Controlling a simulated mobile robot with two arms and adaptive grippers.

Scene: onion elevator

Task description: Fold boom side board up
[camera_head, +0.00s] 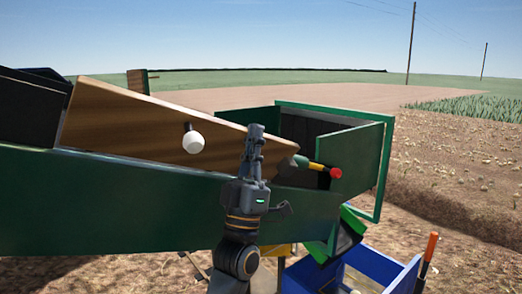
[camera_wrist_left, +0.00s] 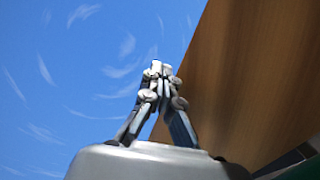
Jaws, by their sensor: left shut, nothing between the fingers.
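The boom side board is a long brown wooden panel (camera_head: 135,125) along the top of the green boom side (camera_head: 110,205). It slopes down to the right and bears a white round knob (camera_head: 193,142). My left gripper (camera_head: 256,130) is upright in front of the board's right part, fingers shut and pointing up. In the left wrist view the shut fingertips (camera_wrist_left: 160,68) stand against sky, with the wooden board (camera_wrist_left: 250,75) close on the right. I cannot tell whether the fingers touch the board. My right gripper is not in view.
A red-tipped lever (camera_head: 335,173) with a yellow and green shaft sticks out right of my gripper. A green frame (camera_head: 388,150) stands behind it. Below right are a blue box (camera_head: 372,262) and an orange-handled post (camera_head: 431,246). Open soil lies to the right.

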